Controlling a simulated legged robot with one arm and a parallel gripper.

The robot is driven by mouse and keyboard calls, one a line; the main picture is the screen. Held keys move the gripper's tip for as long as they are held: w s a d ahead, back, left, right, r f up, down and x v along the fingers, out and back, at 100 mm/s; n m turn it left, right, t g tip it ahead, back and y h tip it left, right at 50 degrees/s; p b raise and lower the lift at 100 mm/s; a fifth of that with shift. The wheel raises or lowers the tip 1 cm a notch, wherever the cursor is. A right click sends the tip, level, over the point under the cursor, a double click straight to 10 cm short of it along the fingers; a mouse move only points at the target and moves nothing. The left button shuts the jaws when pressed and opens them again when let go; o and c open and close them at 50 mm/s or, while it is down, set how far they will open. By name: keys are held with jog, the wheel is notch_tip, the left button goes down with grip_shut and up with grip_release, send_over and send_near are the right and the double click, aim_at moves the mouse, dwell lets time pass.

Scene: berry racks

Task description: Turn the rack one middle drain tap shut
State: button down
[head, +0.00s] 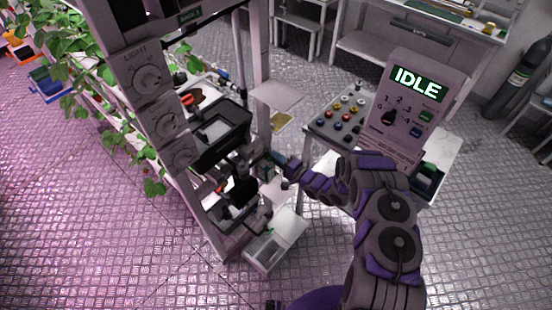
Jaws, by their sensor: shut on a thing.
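My arm reaches in from the lower right to the grey rack post (172,130). My gripper (228,183) is beside the rack, at its middle level, under a black tray. It is shut on what appears to be the middle drain tap, of which a small orange-red bit (222,185) shows. The gripper hides most of the tap, so I cannot tell how far its handle is turned. Another red-orange handle (187,99) shows higher up on the rack.
Black trays (222,147) sit in the rack around the gripper. A pale box (275,243) stands on the floor below. A control stand reading IDLE (415,95) and a table of colored knobs (335,120) stand to the right. Leafy plants (85,60) fill the left; the foreground floor is clear.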

jog(key=shift+w+d+f, duration=0.1)
jog(key=shift+w+d, duration=0.05)
jog(key=shift+d, duration=0.05)
jog(key=c, duration=1.2)
grip_release()
jog(key=shift+w+f, duration=0.1)
jog(key=shift+c, duration=0.2)
jog(key=shift+o, duration=0.6)
jog(key=p+v, duration=0.1)
jog(key=v, duration=1.6)
jog(key=shift+s, duration=0.25)
jog(key=shift+d, duration=0.15)
